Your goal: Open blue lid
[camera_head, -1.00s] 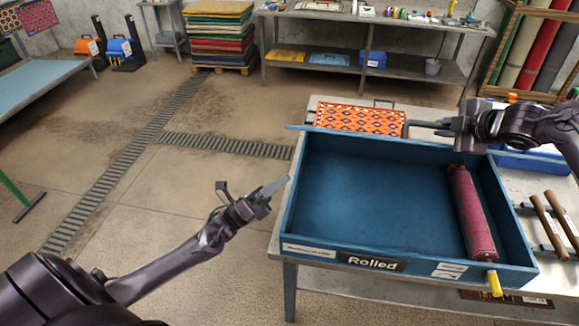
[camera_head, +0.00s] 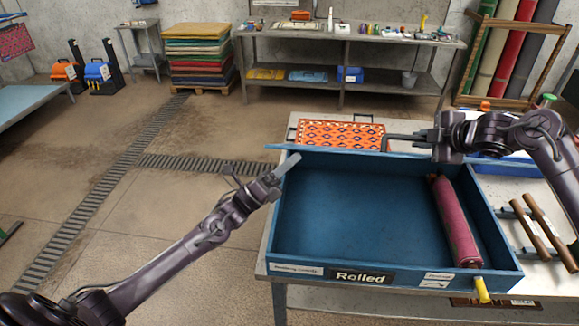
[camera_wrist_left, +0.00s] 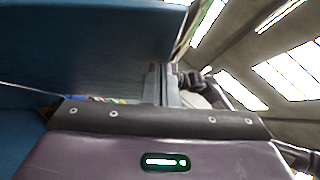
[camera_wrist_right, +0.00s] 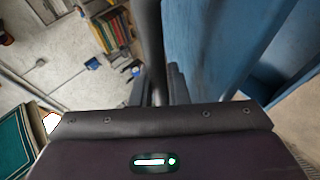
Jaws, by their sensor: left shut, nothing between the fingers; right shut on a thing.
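A blue box (camera_head: 345,210) with a "Rolled" label stands open on the table, with a rolled pink rug (camera_head: 455,222) inside at its right. The blue lid (camera_head: 285,147) stands raised at the back of the box, seen nearly edge-on as a thin strip. It fills the right of the right wrist view (camera_wrist_right: 220,45). My right gripper (camera_head: 412,139) is shut on a dark bar handle (camera_wrist_right: 150,40) beside the lid. My left gripper (camera_head: 292,162) is shut and empty near the box's back left corner; contact with the lid cannot be told.
An orange patterned rug (camera_head: 340,135) lies behind the lid on the table (camera_head: 262,262). Brown-handled tools (camera_head: 540,225) lie right of the box, and a yellow peg (camera_head: 482,290) sticks out at its front right. The floor at left is open.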

